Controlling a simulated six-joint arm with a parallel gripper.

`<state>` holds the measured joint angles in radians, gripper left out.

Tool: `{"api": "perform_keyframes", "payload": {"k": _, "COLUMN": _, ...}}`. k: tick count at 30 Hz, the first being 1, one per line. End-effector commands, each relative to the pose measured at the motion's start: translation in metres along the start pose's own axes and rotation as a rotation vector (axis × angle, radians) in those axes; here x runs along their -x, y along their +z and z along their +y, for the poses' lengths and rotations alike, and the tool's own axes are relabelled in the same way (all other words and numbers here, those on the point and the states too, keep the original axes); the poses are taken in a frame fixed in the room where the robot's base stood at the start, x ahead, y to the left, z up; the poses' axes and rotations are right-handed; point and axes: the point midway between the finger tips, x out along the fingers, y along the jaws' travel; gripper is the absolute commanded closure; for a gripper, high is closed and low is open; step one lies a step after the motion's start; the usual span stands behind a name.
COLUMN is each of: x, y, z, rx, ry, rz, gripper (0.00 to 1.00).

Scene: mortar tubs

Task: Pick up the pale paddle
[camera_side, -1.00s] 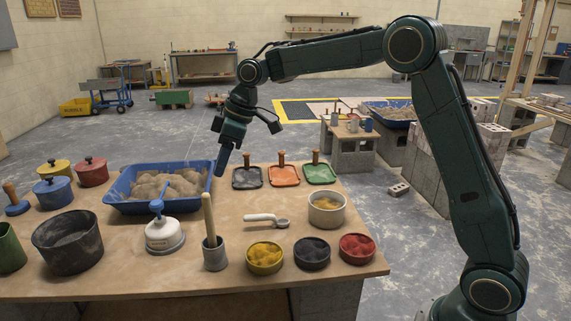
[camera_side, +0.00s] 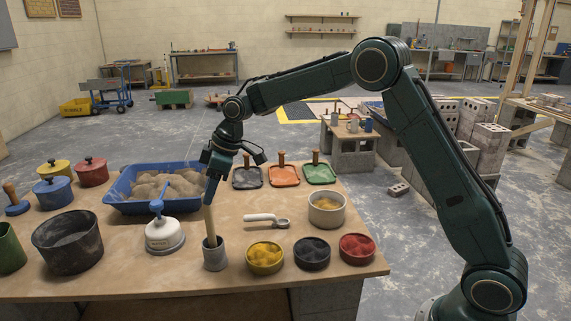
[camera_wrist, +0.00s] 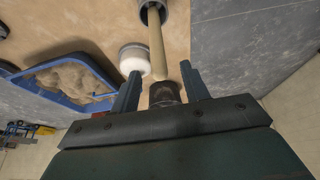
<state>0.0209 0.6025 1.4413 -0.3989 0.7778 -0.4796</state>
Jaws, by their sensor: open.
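The pale paddle (camera_side: 210,228) stands upright in a small grey cup (camera_side: 215,257) near the table's front middle. Its handle end also shows in the wrist view (camera_wrist: 157,50), pointing toward the space between my jaws. My gripper (camera_side: 211,199) is close above the paddle's upper end in the side view, and its fingers overlap the top of the handle there. In the wrist view my gripper (camera_wrist: 158,85) is open, with the fingers apart on either side of the handle's end. I cannot tell whether either finger touches it.
A blue tub (camera_side: 127,204) of mortar lies just behind left. A white scoop (camera_side: 262,218) and bowls of yellow (camera_side: 265,257), dark (camera_side: 312,252) and red (camera_side: 357,248) powder are to the right.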

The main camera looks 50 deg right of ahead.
Motion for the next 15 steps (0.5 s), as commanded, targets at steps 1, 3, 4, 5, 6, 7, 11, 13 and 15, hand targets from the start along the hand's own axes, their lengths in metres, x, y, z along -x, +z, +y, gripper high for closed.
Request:
{"api": "perform_keyframes", "payload": {"k": 1, "x": -0.005, "y": 0.0, "z": 0.0, "rx": 0.0, "ry": -0.001, "rz": -0.001, "gripper": 0.55}}
{"api": "perform_keyframes", "payload": {"k": 3, "x": -0.01, "y": 0.0, "z": 0.0, "rx": 0.0, "ry": 0.0, "rz": -0.001, "gripper": 0.55}}
{"api": "perform_keyframes", "payload": {"k": 4, "x": -0.011, "y": 0.0, "z": 0.0, "rx": 0.0, "ry": 0.0, "rz": -0.001, "gripper": 0.55}}
{"api": "perform_keyframes", "payload": {"k": 5, "x": -0.013, "y": 0.0, "z": 0.0, "rx": 0.0, "ry": 0.0, "rz": -0.001, "gripper": 0.55}}
{"api": "perform_keyframes", "payload": {"k": 6, "x": -0.013, "y": 0.0, "z": 0.0, "rx": 0.0, "ry": 0.0, "rz": 0.0, "gripper": 0.55}}
{"api": "perform_keyframes", "payload": {"k": 7, "x": -0.014, "y": 0.0, "z": 0.0, "rx": 0.0, "ry": 0.0, "rz": 0.0, "gripper": 0.55}}
{"api": "perform_keyframes", "payload": {"k": 11, "x": -0.014, "y": 0.0, "z": 0.0, "rx": 0.0, "ry": 0.001, "rz": 0.0, "gripper": 0.55}}
{"api": "perform_keyframes", "payload": {"k": 13, "x": -0.016, "y": 0.0, "z": 0.0, "rx": -0.001, "ry": 0.0, "rz": -0.001, "gripper": 0.55}}
{"api": "perform_keyframes", "payload": {"k": 15, "x": -0.019, "y": 0.001, "z": 0.0, "rx": -0.001, "ry": -0.001, "rz": -0.001, "gripper": 0.55}}
